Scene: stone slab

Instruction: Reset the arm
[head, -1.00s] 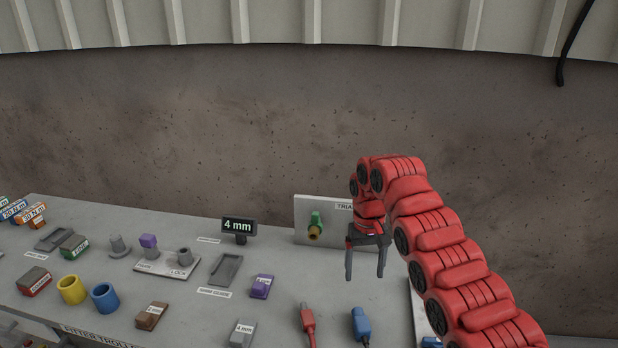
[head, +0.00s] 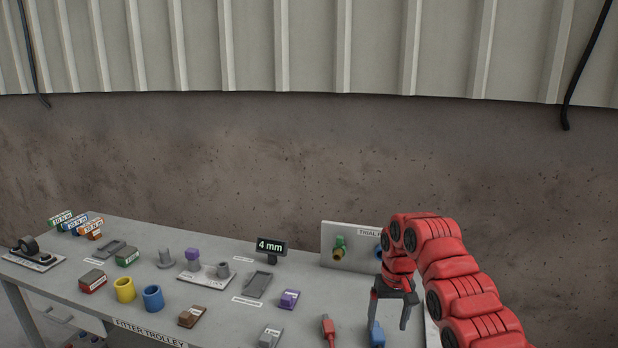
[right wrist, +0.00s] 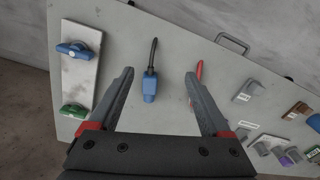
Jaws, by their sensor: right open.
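My right arm (head: 455,275) is red and comes in from the lower right of the head view. Its gripper (head: 388,315) hangs open and empty above the right part of the grey trolley top, in front of the white trial panel (head: 345,262). In the right wrist view the two fingers (right wrist: 160,98) are spread wide with nothing between them. Beyond them a blue tool (right wrist: 150,88) and a red tool (right wrist: 194,92) lie on the trolley. My left gripper is not in view.
The grey trolley top (head: 215,328) holds a yellow cup (head: 124,290), a blue cup (head: 153,298), several small labelled blocks, and a 4 mm display (head: 270,246). The panel carries a green valve (head: 339,248). A wall (head: 250,170) stands behind the trolley.

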